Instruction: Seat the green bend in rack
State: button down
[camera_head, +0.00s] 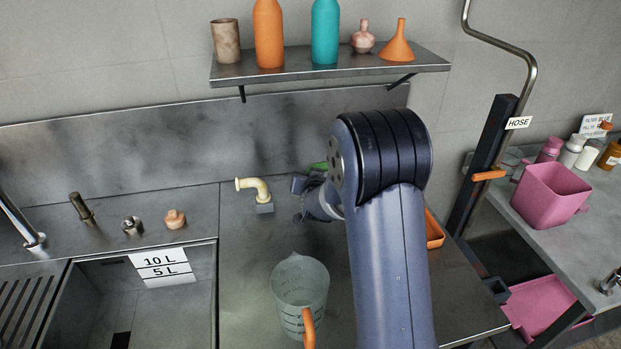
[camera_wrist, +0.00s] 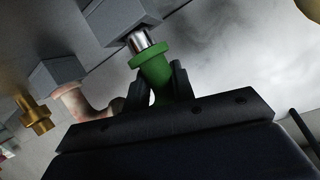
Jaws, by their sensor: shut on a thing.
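The green bend (camera_wrist: 154,68) is between the two fingers of my gripper (camera_wrist: 157,88) in the wrist view. Its collared end meets a shiny metal stub (camera_wrist: 140,41) on a grey block (camera_wrist: 122,18). I cannot tell whether the bend is fully on the stub or only touching it. In the head view only a green sliver of the bend (camera_head: 319,166) shows behind my gripper (camera_head: 308,190), near the back panel. My own arm hides most of that spot.
A brass fitting (camera_wrist: 36,116) shows beyond the cream bend (camera_wrist: 75,101) in the wrist view. A clear measuring jug (camera_head: 300,282) stands on the counter in front. An orange tray (camera_head: 434,230) is right of my arm. The shelf (camera_head: 330,69) with bottles hangs above.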

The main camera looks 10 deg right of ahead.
jog(key=shift+f, duration=0.25)
jog(key=shift+r, duration=0.15)
jog(key=shift+r+p, duration=0.35)
jog(key=shift+r, duration=0.3)
jog(key=shift+b, duration=0.45)
jog(key=shift+f+b, duration=0.75)
jog(key=shift+b, duration=0.45)
dwell(1.3)
jog(key=c, duration=1.1)
grip_release()
jog(key=shift+s, duration=0.1)
jog(key=v, duration=1)
jog(key=shift+s+r+b, duration=0.15)
jog(key=shift+s+b, duration=0.15)
jog(key=shift+s, duration=0.05)
